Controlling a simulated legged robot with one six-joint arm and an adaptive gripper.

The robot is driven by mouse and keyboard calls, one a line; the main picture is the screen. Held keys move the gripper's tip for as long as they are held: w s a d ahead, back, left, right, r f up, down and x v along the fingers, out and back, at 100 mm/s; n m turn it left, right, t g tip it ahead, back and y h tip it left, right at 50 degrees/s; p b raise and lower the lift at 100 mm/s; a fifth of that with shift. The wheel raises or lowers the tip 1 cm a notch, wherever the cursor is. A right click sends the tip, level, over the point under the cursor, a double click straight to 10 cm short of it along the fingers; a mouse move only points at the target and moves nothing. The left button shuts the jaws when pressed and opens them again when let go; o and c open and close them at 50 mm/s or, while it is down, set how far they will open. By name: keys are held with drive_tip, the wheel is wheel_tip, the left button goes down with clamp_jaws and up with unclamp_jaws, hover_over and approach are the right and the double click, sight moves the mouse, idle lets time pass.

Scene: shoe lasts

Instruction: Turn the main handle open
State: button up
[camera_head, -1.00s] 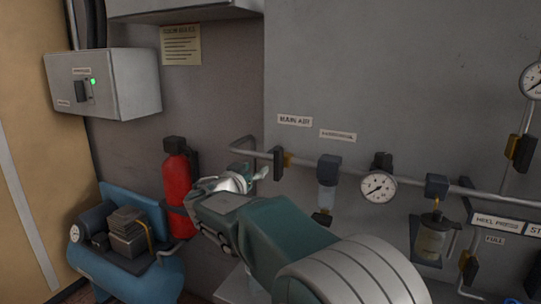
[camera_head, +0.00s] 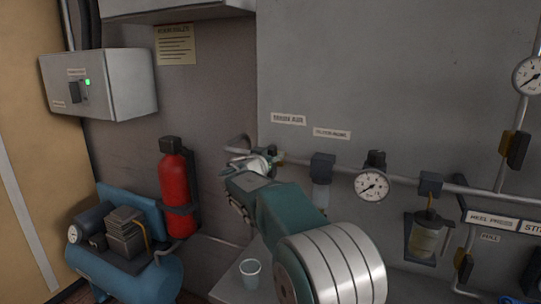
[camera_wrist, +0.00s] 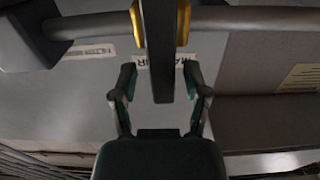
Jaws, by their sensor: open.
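The main handle (camera_wrist: 158,50) is a dark flat lever on a brass valve body (camera_wrist: 137,22) in the grey pipe. In the wrist view it runs down from the pipe, in line with the gap between my fingers. My gripper (camera_wrist: 160,92) is open, with one finger on each side of the lever's lower end; I cannot tell whether they touch it. In the head view my gripper (camera_head: 262,162) is at the pipe below the main air label (camera_head: 288,119), and my arm hides most of the valve and handle.
The pipe (camera_head: 405,183) runs right along the wall, with a filter unit (camera_head: 321,170), a pressure gauge (camera_head: 371,185) and a lubricator bowl (camera_head: 428,236). A cup (camera_head: 250,272) sits below my arm.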

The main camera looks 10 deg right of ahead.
drive_tip(key=c, duration=0.8)
drive_tip(key=shift+a, duration=0.3)
clamp_jaws()
